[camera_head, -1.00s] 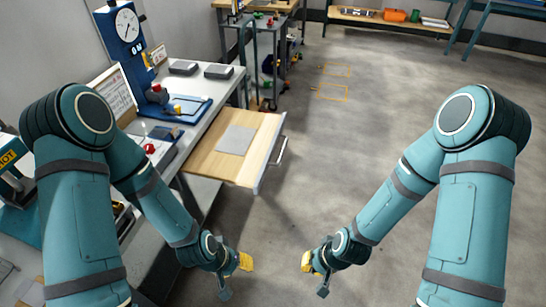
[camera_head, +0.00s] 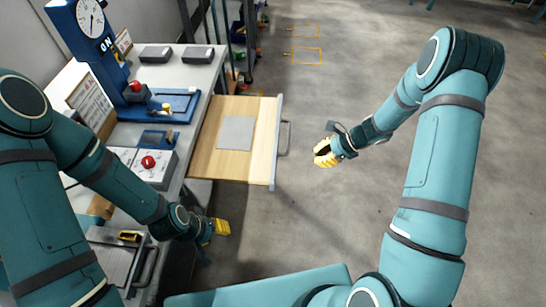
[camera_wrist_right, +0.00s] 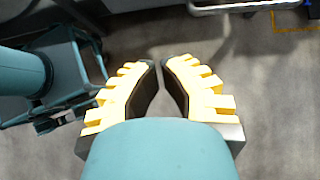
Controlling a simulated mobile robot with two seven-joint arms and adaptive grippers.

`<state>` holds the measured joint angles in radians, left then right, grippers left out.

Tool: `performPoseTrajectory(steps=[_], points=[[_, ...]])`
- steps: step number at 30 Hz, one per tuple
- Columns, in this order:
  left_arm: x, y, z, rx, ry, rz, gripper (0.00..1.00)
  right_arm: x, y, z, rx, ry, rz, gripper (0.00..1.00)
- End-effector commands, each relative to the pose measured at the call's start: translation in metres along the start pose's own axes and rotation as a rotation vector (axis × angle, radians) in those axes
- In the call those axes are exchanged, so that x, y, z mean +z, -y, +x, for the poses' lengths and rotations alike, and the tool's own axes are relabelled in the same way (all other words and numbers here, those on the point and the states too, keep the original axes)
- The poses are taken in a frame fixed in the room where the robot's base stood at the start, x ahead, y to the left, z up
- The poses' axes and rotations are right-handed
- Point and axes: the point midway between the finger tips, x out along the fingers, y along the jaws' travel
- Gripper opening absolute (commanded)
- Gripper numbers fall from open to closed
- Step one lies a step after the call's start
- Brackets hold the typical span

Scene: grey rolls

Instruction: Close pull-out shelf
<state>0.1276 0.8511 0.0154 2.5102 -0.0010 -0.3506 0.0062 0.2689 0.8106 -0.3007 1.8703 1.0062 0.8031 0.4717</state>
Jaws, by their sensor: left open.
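The pull-out shelf (camera_head: 262,140) is a light wooden board with a metal front edge. It sticks out to the right from the workbench in the head view. Its metal handle (camera_head: 288,138) is on the right edge. A grey sheet (camera_head: 236,133) lies flat on the board. My left gripper (camera_head: 222,227) is below the shelf's near side in the picture, apart from it, open and empty. My right gripper (camera_head: 318,152) is over the floor to the right of the handle, apart from it. In the right wrist view, its yellow fingers (camera_wrist_right: 161,66) have an empty gap between them.
The workbench (camera_head: 205,75) on the left holds a blue press (camera_head: 95,40), a control box with a red button (camera_head: 148,162) and two dark grey blocks (camera_head: 155,53). Open floor (camera_head: 350,220) lies to the right of the shelf. Yellow floor markings (camera_head: 306,56) are beyond it.

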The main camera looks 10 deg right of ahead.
Motion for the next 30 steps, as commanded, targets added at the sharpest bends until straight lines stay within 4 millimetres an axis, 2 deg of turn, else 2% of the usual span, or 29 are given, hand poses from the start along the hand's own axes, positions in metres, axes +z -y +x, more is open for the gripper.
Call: performPoseTrajectory(steps=[4, 8, 21, 24, 30], points=[[0.001, 0.000, 0.000, 0.000, 0.002, 0.001, 0.41, 0.001, 0.006, 0.000, -0.015, 0.020, 0.022, 0.00], [0.002, 0.001, 0.003, 0.001, 0.004, 0.001, 0.41, 0.001, 0.006, 0.015, -0.013, 0.020, 0.021, 0.00], [0.002, 0.007, 0.018, 0.001, 0.001, 0.003, 0.41, 0.003, 0.006, 0.101, -0.010, 0.018, 0.019, 0.00], [0.001, 0.007, 0.019, 0.000, 0.000, 0.003, 0.41, 0.016, 0.007, 0.109, -0.012, 0.018, 0.015, 0.00], [0.001, 0.007, 0.020, 0.000, -0.001, 0.003, 0.41, 0.029, 0.007, 0.121, -0.014, 0.017, 0.017, 0.00]])
